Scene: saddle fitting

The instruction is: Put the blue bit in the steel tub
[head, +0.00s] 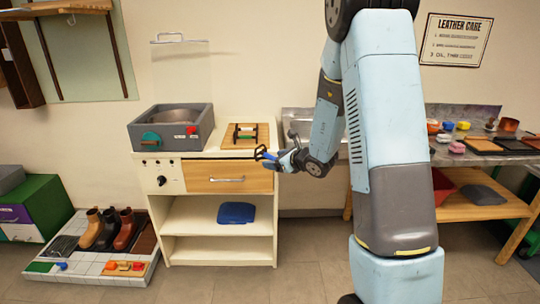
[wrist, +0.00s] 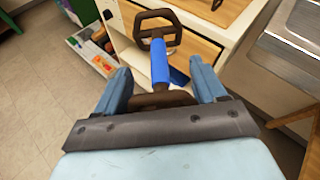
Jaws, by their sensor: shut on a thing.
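The blue bit (wrist: 160,62) has a blue bar between two dark brown rings. My gripper (wrist: 163,82) is shut on it, with the near ring between the two blue fingers and the bar and far ring sticking out ahead. In the head view my gripper (head: 280,157) holds the bit (head: 264,153) in the air, in front of the right end of the cream cabinet's top. The inside of the tub is only partly visible.
A wooden board (head: 260,142) with green and dark pieces lies right of the tub. The cabinet (head: 215,208) has a wooden drawer front and a blue folded item (head: 236,213) on its shelf. A clear panel (head: 182,62) stands behind the tub. A workbench (head: 470,206) stands at right.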

